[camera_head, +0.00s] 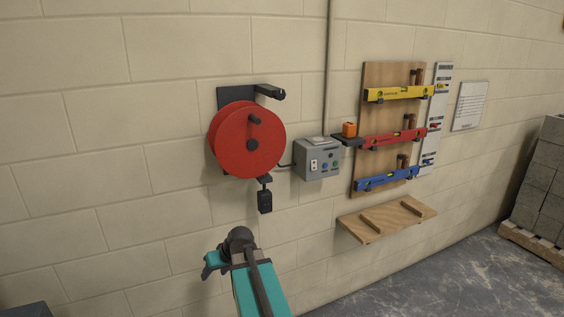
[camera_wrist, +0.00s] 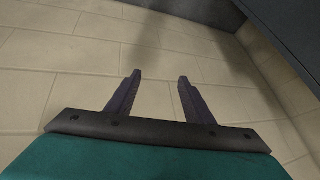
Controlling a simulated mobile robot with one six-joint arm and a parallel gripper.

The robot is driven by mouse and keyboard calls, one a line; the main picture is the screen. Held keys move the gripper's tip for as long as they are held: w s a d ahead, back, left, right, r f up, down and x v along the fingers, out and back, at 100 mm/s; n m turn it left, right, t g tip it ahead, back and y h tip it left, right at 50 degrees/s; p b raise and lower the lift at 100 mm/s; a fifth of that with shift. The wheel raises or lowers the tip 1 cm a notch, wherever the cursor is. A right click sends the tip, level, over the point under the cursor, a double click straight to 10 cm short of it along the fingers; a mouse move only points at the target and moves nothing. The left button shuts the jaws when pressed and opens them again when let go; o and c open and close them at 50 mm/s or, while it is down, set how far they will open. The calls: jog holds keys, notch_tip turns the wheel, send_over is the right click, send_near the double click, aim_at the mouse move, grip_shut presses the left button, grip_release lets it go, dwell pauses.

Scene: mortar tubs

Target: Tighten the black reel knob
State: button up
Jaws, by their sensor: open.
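A red reel (camera_head: 232,142) is mounted on a dark bracket on the block wall. A small black knob (camera_head: 255,120) sticks out from the upper part of its face, and a dark hub (camera_head: 252,145) sits at its centre. I cannot tell how tight either one is. My gripper shows in the wrist view (camera_wrist: 157,92) with its two dark fingers apart and nothing between them. In the head view my teal arm is below the reel, apart from it, and its fingers are not clear there. The wrist view shows only wall and a dark shape at upper right, no reel.
A black plug block (camera_head: 265,201) hangs under the reel. To the right are a grey control box (camera_head: 318,160), an orange item (camera_head: 349,129), a board (camera_head: 371,90) with yellow, red and blue levels, and a wooden shelf (camera_head: 387,220). The wall left of the reel is clear.

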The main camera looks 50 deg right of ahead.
jog(key=d+r+t+h+b, duration=0.1)
jog(key=d+r+t, duration=0.1)
jog(key=d+r, duration=0.4)
jog(key=d+r+t+h, duration=0.1)
jog(key=d+r, duration=0.3)
jog(key=r, duration=0.4)
jog(key=t+h+b, duration=0.4)
jog(key=t+h, duration=0.3)
send_near(281, 95)
jog(key=v, duration=0.5)
jog(key=shift+s+a+r, duration=0.1)
jog(key=shift+r, duration=0.2)
jog(key=x, duration=0.4)
jog(key=p+x, duration=0.1)
jog(key=x, duration=0.9)
jog(key=shift+f+p, duration=0.3)
jog(key=shift+p, duration=0.1)
jog(key=shift+a, duration=0.1)
jog(key=c, duration=1.1)
